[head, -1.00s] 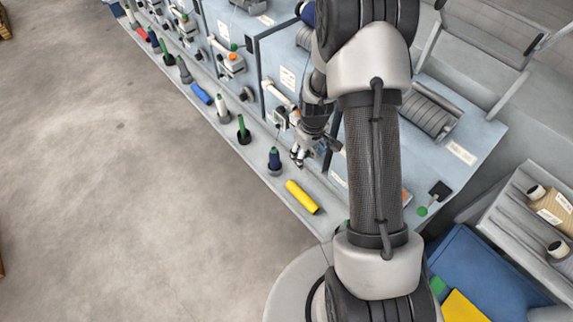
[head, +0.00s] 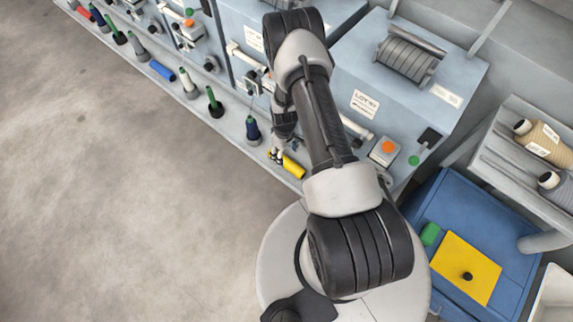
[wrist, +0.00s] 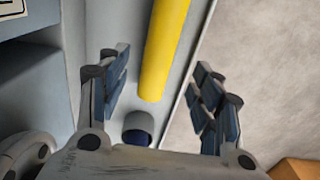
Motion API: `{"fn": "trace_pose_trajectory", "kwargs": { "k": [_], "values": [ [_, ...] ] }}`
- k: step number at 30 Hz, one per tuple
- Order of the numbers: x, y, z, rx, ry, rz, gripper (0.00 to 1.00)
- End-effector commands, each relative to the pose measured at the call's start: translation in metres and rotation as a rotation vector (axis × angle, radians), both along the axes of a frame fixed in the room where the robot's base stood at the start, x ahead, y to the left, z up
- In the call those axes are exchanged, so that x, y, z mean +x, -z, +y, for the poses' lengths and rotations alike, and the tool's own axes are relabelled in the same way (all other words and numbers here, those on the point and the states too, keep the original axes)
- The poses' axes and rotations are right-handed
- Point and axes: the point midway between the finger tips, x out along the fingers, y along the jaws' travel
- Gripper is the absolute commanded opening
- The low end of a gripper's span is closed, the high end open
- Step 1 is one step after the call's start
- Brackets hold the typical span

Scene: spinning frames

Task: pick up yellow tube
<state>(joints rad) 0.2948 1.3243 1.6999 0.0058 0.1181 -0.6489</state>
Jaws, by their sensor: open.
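The yellow tube (head: 293,167) lies on the narrow grey ledge of the spinning frame, partly hidden by my arm in the head view. In the wrist view the yellow tube (wrist: 164,50) runs from the top edge down to between my fingers. My gripper (head: 275,156) is at the tube's left end in the head view. In the wrist view my gripper (wrist: 160,95) is open, with a finger on each side of the tube's near end and gaps on both sides. Whether the tube's end is at finger height, I cannot tell.
A bobbin with dark blue yarn (head: 252,130) stands on the ledge just left of my gripper. A green-topped dark bobbin (head: 214,103) and a blue tube (head: 162,71) are farther along. The machine's face rises behind the ledge; open floor (head: 110,200) lies in front.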

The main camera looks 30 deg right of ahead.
Motion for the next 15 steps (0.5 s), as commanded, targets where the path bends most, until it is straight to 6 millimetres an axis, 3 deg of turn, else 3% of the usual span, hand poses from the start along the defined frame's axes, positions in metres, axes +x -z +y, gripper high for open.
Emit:
{"fn": "trace_pose_trajectory", "kwargs": {
  "k": [3, 10, 15],
  "values": [
    [0.0, 0.016, 0.0, 0.0, 0.0, 0.0, 0.59],
    [0.002, 0.027, 0.0, 0.0, 0.0, -0.001, 0.59],
    [0.006, 0.052, 0.001, 0.0, -0.001, 0.0, 0.59]
  ]
}}
